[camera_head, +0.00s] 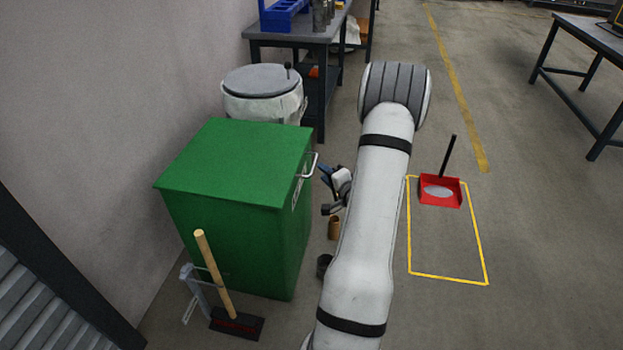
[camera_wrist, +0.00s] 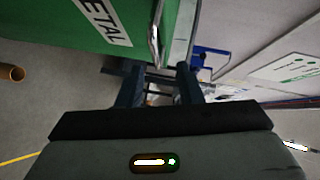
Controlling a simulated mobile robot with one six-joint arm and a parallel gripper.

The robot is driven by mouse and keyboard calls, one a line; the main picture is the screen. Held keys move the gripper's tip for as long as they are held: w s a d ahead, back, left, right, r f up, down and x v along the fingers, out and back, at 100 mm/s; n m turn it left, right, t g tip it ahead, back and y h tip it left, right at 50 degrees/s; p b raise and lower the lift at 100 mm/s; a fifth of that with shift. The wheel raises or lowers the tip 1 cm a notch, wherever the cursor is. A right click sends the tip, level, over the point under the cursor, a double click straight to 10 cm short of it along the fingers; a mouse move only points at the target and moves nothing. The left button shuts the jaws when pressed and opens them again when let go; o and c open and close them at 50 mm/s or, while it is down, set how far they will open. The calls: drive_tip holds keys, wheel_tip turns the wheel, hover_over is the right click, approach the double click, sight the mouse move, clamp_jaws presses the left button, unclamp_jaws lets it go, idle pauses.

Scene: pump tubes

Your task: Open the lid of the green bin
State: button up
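The green bin (camera_head: 250,245) stands against the wall at the left in the head view, with its flat green lid (camera_head: 235,160) shut. A metal handle (camera_head: 309,166) sticks out from the lid's right edge. In the wrist view the handle (camera_wrist: 155,42) runs down the side of the green bin (camera_wrist: 90,20), which bears a white label ending in "ETAL". My gripper (camera_head: 327,190) is just right of the handle, partly hidden by my arm. In the wrist view its two fingers (camera_wrist: 160,85) are apart, with the handle ahead of the gap. Nothing is seen held.
A broom (camera_head: 215,275) leans at the bin's near side. A white drum (camera_head: 262,95) stands behind it, by a workbench (camera_head: 315,35). A brown cup (camera_head: 334,228) is on the floor below my gripper. A red dustpan (camera_head: 440,192) lies to the right, with clear floor around it.

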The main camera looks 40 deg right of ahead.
sight(314, 165)
drive_tip(key=w, duration=0.2)
drive_tip(key=w+f+b, duration=0.1)
drive_tip(key=w, duration=0.1)
drive_tip(key=w+d+f+b, duration=0.1)
drive_tip(key=w, duration=0.2)
idle(0.3)
clamp_jaws()
drive_tip(key=shift+a, duration=0.15)
